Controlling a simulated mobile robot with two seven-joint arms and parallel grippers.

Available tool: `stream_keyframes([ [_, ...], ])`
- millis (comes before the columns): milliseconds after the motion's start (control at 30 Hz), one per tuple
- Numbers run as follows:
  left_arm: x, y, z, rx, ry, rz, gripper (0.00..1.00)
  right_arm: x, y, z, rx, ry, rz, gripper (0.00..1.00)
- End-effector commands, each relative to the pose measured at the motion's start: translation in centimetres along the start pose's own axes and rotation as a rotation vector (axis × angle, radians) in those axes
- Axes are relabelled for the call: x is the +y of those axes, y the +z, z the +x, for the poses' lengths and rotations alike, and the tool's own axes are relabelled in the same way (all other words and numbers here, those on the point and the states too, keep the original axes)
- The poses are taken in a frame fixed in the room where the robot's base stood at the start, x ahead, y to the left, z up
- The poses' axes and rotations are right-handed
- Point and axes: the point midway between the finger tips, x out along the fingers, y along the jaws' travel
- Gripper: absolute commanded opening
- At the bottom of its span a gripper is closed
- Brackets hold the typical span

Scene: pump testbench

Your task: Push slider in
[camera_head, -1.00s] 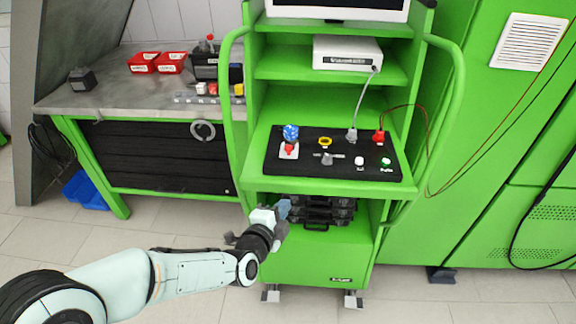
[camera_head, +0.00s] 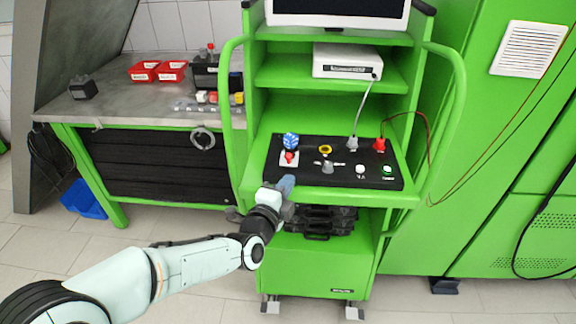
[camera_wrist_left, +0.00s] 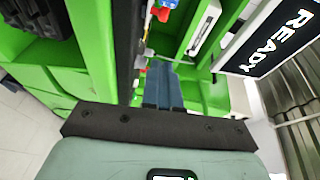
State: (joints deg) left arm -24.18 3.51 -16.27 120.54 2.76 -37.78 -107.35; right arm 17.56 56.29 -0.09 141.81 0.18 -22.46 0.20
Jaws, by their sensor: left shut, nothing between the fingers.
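The black control panel (camera_head: 340,181) lies on the green cart's (camera_head: 325,196) middle shelf. It carries a blue knob (camera_head: 290,141) above a red button (camera_head: 289,157), a yellow ring (camera_head: 325,149) and a grey metal part (camera_head: 326,167) in the middle. I cannot tell for sure which part is the slider. My left gripper (camera_head: 286,184) is shut and empty at the shelf's front edge, just below the panel's left part. Its blue-grey fingers (camera_wrist_left: 163,88) point toward the panel side in the left wrist view. My right gripper is not in view.
White (camera_head: 360,169) and green (camera_head: 387,169) buttons sit on the panel's right. A grey plug (camera_head: 352,143) and a red plug (camera_head: 380,145) have cables. The cart's side handle (camera_head: 228,120) rises left of the panel. Black cases (camera_head: 325,219) fill the shelf below.

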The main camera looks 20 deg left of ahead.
Motion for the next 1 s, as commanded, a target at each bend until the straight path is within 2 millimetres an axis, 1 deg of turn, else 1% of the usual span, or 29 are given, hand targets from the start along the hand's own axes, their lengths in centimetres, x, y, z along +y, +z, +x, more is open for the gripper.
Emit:
stream_keyframes([
  [33,0.1,0.0,1.2,0.000,0.001,0.003,0.00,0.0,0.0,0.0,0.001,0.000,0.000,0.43],
  [200,0.1,0.0,4.8,-0.001,0.003,0.002,0.00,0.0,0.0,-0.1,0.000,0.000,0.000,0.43],
  [233,0.1,0.0,5.4,-0.001,0.002,0.002,0.00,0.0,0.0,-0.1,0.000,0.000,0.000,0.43],
  [300,0.1,1.2,6.1,-0.004,0.001,0.003,0.00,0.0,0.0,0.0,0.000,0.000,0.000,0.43],
  [400,0.1,2.0,6.9,-0.002,0.001,0.001,0.00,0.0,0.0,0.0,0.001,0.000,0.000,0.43],
  [600,0.0,2.8,7.7,0.000,0.001,0.001,0.00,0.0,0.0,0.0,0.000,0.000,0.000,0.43],
  [1000,0.0,2.8,7.8,0.001,0.001,0.000,0.00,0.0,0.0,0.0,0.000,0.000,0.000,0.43],
])
